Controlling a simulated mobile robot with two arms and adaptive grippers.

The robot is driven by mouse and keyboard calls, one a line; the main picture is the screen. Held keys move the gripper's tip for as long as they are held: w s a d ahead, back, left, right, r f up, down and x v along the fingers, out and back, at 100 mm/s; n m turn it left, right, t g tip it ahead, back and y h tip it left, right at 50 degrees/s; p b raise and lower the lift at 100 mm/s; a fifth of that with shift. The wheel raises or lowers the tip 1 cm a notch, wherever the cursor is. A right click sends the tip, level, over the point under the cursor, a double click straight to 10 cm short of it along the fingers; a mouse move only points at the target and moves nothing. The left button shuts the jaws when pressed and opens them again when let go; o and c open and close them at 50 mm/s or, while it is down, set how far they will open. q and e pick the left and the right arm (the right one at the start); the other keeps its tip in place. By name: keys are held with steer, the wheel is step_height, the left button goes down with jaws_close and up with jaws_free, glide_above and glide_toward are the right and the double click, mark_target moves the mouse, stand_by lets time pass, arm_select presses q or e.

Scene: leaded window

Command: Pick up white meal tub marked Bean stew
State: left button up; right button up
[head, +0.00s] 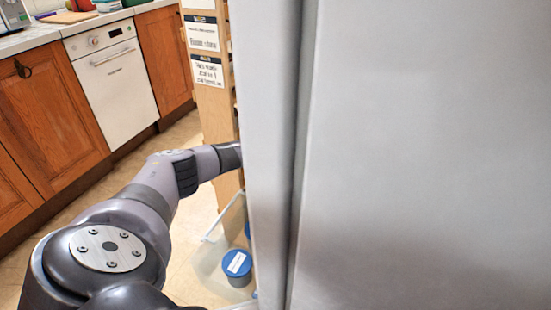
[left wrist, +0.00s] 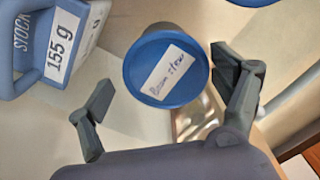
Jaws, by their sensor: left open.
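A round tub (left wrist: 140,62) with a blue lid and a white label handwritten "Bean stew" shows in the left wrist view. My left gripper (left wrist: 163,76) is open, with one finger on each side of the tub in the picture. I cannot tell whether the fingers touch it. In the head view my left arm reaches behind a grey upright panel, which hides the gripper. The right gripper is not in view.
A blue container (left wrist: 22,60) marked "STOCK" and "155 g" is at the left wrist view's upper left. Another blue item (left wrist: 254,2) is at its top edge. In the head view, a clear bin (head: 208,262) holds a blue-lidded tub (head: 237,264). The grey panel (head: 420,150) fills the right.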

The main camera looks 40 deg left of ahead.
arm_select(q)
steer(key=shift+f, duration=0.4)
steer(key=shift+s+f+b, duration=0.15)
steer(key=shift+f+b, duration=0.2)
steer(key=shift+f, duration=0.1)
step_height(320, 180, down, 4)
steer(key=shift+s+r+b, duration=0.1)
steer(key=shift+b, duration=0.7)
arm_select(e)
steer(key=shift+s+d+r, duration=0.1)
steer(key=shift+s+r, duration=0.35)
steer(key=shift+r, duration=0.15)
arm_select(q)
steer(key=shift+a, duration=0.1)
steer(key=shift+c, duration=0.2)
steer(key=shift+s, duration=0.1)
steer(key=c, duration=1.3)
steer(key=shift+r, duration=0.1)
steer(key=shift+c, duration=0.5)
